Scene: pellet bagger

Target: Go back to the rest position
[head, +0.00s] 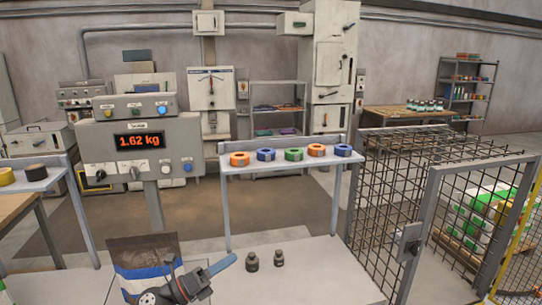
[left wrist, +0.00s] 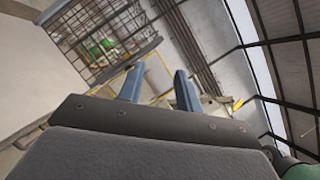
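My left gripper (head: 224,264) is low in the head view, with its blue fingers pointing right over the pale bench. In the left wrist view the two blue fingers (left wrist: 158,82) stand apart with nothing between them. A bag (head: 140,255) with a brown top and a blue and white front stands just left of the gripper. My left wrist covers part of its lower right. My right gripper is in neither view.
Two dark weights (head: 252,262) (head: 279,259) stand right of the gripper on the bench (head: 325,270). A shelf (head: 290,165) holds several coloured tape rolls. A mesh cage (head: 400,190) stands at right.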

